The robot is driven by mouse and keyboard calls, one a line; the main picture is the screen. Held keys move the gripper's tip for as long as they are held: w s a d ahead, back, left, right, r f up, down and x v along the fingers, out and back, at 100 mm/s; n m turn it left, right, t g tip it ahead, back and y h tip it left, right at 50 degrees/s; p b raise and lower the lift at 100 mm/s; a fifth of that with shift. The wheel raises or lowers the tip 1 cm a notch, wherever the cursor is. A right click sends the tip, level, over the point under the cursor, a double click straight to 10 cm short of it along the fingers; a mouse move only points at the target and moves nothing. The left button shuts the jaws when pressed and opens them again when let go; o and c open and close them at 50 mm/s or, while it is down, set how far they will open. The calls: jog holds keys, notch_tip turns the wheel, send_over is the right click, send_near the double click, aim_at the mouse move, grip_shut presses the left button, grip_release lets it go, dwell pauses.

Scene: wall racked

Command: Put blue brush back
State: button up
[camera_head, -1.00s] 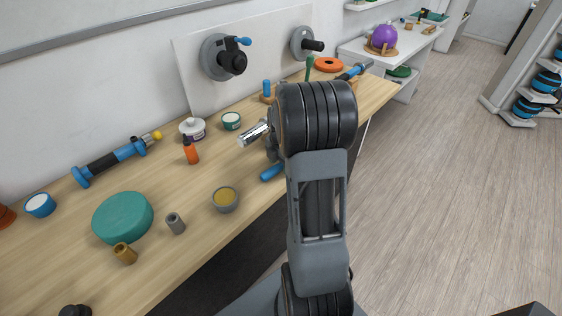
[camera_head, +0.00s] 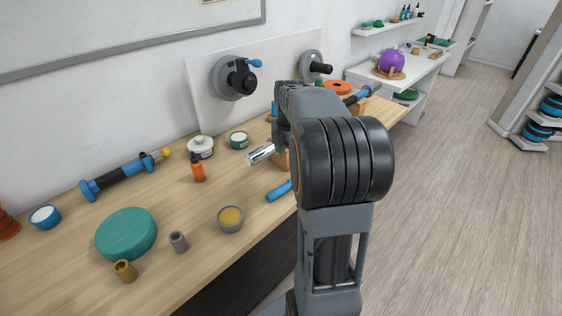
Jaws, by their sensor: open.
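A blue rod-shaped handle (camera_head: 279,191), which may be the blue brush, lies on the wooden bench just left of my arm. Its right end is hidden behind my arm, so I cannot see any bristles. Another blue upright piece (camera_head: 274,108) stands farther back beside my arm, mostly hidden, and I cannot tell what it is. My arm reaches over the bench from the lower right.
A shiny metal cylinder (camera_head: 260,153) is close left of my arm. An orange bottle (camera_head: 198,168), white jar (camera_head: 200,147), grey bowl (camera_head: 230,220) and green disc (camera_head: 126,235) stand on the bench (camera_head: 175,205). A back panel (camera_head: 207,98) carries two round fixtures. Floor (camera_head: 450,210) is clear at right.

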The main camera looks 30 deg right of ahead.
jog(key=s+a+m+t, duration=0.2)
jog(key=s+a+m, duration=0.4)
jog(key=a+m, duration=0.3)
jog(key=s+a+f+m+t, duration=0.1)
jog(key=s+a+m, duration=0.5)
jog(key=a+m, duration=0.3)
jog(key=shift+s+a+f+m+t, duration=0.15)
jog(key=shift+a+f+m+t, duration=0.2)
jog(key=shift+a, duration=0.45)
